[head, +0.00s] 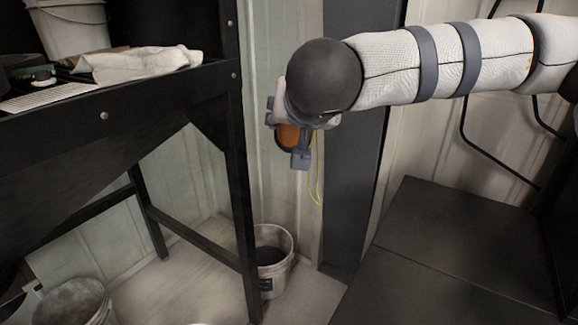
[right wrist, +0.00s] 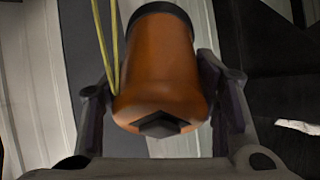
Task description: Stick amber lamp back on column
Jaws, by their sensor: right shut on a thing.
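The amber lamp (right wrist: 157,70) is between the fingers of my right gripper (right wrist: 160,100) in the right wrist view, with a finger on each side. It is an orange-brown cylinder with a dark band at the far end and a dark square piece at the near end. In the head view the lamp (head: 288,137) shows only partly behind my right wrist. My right gripper (head: 287,140) is shut on it, in front of the wall and the dark column (head: 352,210). A yellow cord (head: 316,175) hangs beside the lamp. My left gripper is not in view.
A dark bench (head: 150,105) with a white cloth (head: 140,62) and a bucket (head: 72,28) stands at the left. Buckets stand on the floor, one (head: 271,262) by the bench leg and one (head: 75,302) at lower left. A dark flat-topped block (head: 460,240) fills the lower right.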

